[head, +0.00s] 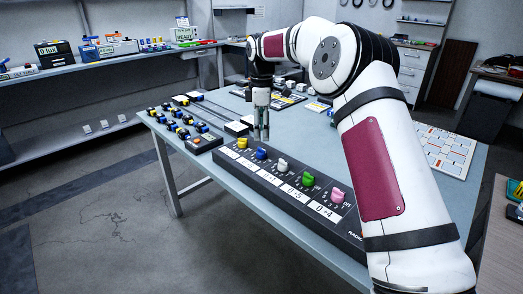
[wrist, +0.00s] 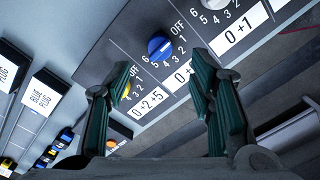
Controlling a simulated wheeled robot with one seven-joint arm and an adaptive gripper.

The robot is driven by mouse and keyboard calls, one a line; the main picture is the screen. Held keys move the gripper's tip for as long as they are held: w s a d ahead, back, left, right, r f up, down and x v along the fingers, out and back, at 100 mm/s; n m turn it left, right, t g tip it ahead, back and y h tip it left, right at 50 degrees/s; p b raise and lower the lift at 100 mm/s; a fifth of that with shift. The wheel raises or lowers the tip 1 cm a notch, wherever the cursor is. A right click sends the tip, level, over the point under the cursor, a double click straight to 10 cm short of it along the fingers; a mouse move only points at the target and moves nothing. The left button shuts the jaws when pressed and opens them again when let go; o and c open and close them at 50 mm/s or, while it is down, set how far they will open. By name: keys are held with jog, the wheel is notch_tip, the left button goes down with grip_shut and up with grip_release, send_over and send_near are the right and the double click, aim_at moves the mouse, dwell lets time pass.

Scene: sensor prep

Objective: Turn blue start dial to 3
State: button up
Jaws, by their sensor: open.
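The blue dial (head: 261,154) is on the dark sloped control panel (head: 230,161), second from the left, between a yellow dial (head: 242,143) and a white dial (head: 283,164). In the wrist view the blue dial (wrist: 158,46) shows whole, ringed by OFF and numbers. A pale mark is on its knob, but I cannot tell surely which label it points to. My gripper (head: 261,137) points down above the panel near the blue dial. In the wrist view its open fingers (wrist: 160,68) stand on either side of the blue dial's line, apart from it and empty. The left finger partly hides the yellow dial (wrist: 126,88).
A green dial (head: 307,179) and a pink dial (head: 338,195) are further right on the panel. Several blue, yellow and black plugs (head: 180,125) lie on the table to the left. A board with orange marks (head: 440,148) lies beyond my arm.

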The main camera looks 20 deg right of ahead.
aim_at(262, 149)
notch_tip(262, 149, down, 8)
jog(key=shift+r+b, duration=0.25)
jog(key=shift+b, duration=0.1)
grip_shut()
